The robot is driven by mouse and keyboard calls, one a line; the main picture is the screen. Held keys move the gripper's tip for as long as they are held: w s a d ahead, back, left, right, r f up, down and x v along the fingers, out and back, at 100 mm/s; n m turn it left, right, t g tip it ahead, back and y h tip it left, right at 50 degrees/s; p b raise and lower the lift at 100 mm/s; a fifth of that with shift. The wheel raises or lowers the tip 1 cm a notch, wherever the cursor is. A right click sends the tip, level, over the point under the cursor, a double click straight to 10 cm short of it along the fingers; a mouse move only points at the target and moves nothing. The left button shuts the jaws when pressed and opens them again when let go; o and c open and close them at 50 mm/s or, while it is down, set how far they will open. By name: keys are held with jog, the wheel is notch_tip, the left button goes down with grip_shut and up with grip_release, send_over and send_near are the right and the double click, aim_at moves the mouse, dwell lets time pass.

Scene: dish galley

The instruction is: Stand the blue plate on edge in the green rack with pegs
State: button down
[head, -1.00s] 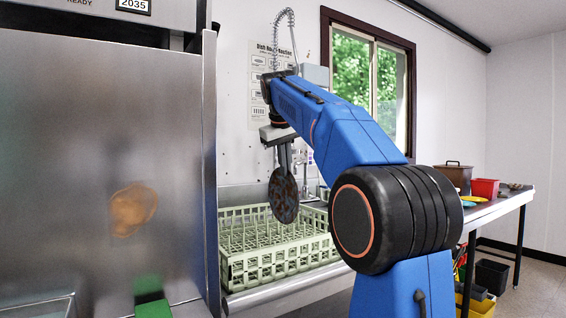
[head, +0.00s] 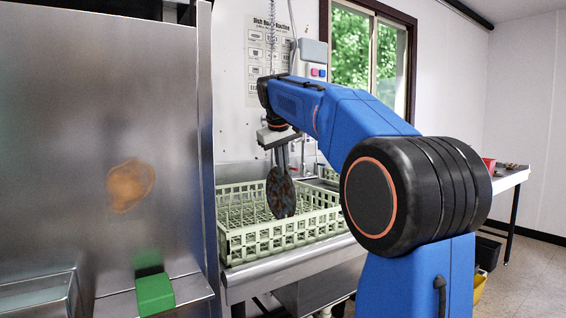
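The dark blue plate with brownish patches (head: 281,192) hangs on edge, near upright, below my gripper (head: 281,160). My gripper is shut on its upper rim. The pale green rack with pegs (head: 262,240) stands on the steel counter. The plate overlaps the rack's middle in the picture, and its lower edge appears down among or just in front of the pegs. I cannot tell whether it touches them. The plate's far side is hidden.
A large steel machine (head: 110,130) stands close on the left, with a green block (head: 155,294) on its ledge. A wall and window (head: 365,55) are behind the rack. A steel table (head: 512,178) with a red container (head: 488,164) stands at the right, partly behind my arm.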

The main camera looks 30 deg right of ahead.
jog(key=shift+f, duration=0.25)
jog(key=c, duration=1.9)
grip_release()
jog(key=shift+r, duration=0.1)
jog(key=v, duration=1.7)
jog(key=shift+s, duration=0.1)
